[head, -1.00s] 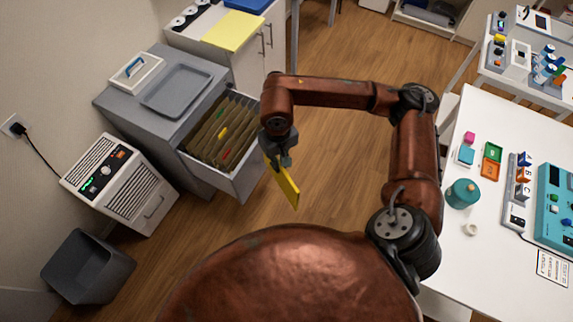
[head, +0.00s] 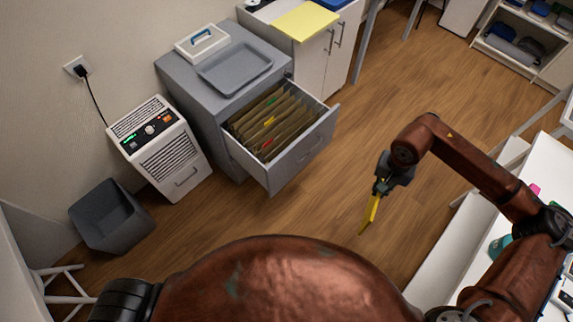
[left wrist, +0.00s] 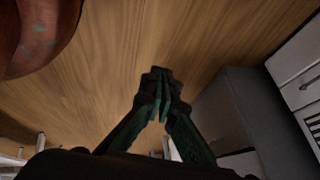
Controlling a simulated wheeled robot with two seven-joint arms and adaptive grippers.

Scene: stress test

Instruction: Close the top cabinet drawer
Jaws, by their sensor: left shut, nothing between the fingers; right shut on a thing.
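The grey cabinet (head: 192,92) stands against the wall in the head view. Its top drawer (head: 305,158) is pulled out and holds several brown hanging folders (head: 270,122) with coloured tabs. My right gripper (head: 379,190) is shut on a flat yellow thing (head: 371,212), which hangs down over the floor, right of the drawer and apart from it. My left gripper (left wrist: 160,80) shows in the left wrist view, shut and empty above the wood floor. Its fingers are not visible in the head view.
A white table (head: 535,190) is at right. The floor before the drawer is clear.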

